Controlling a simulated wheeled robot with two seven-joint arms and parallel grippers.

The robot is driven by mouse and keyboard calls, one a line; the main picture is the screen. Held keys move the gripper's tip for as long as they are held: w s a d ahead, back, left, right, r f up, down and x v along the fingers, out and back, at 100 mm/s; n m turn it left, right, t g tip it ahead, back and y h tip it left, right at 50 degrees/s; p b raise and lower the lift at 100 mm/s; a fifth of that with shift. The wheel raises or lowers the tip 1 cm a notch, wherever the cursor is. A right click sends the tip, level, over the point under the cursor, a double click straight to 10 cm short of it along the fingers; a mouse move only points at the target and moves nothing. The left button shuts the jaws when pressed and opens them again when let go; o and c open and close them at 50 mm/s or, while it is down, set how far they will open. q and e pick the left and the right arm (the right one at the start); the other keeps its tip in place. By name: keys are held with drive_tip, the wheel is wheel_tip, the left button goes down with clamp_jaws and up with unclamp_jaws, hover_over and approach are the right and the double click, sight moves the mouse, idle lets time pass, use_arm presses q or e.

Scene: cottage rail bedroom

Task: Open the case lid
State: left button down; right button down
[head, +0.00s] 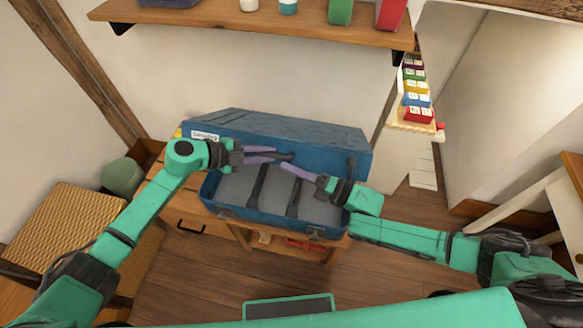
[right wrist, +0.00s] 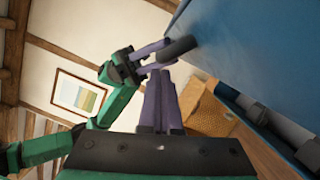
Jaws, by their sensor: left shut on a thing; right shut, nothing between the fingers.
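The blue case (head: 213,205) sits on a low wooden cabinet. Its lid (head: 320,135) is raised, and the grey inside with two dark straps shows below. My left gripper (head: 270,154) is shut on the dark lid handle (head: 286,157). The right wrist view also shows the handle (right wrist: 180,48) between the left fingers. My right gripper (head: 287,169) is shut and empty over the case, just below and right of the handle. Its fingers show in the right wrist view (right wrist: 160,82), close to the blue lid. The lid's hinge side is hidden.
A wooden shelf (head: 250,14) with boxes and jars hangs above the case. A woven stool (head: 65,222) stands at the left. A side shelf with colourful boxes (head: 416,115) is behind at the right. Bare floor lies in front.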

use_arm(q)
drive_tip(key=shift+s+f, duration=0.15)
drive_tip(key=shift+f, duration=0.1)
use_arm(e)
drive_tip(key=shift+w+d+r, duration=0.25)
drive_tip(key=shift+w+r, duration=0.25)
drive_tip(key=shift+r, duration=0.1)
drive_tip(key=shift+w+d+r, duration=0.2)
drive_tip(key=shift+w+r, duration=0.25)
drive_tip(key=shift+r, duration=0.1)
use_arm(q)
drive_tip(key=c, duration=0.8)
unclamp_jaws()
use_arm(e)
drive_tip(key=shift+a, duration=0.1)
use_arm(q)
drive_tip(key=shift+a, duration=0.15)
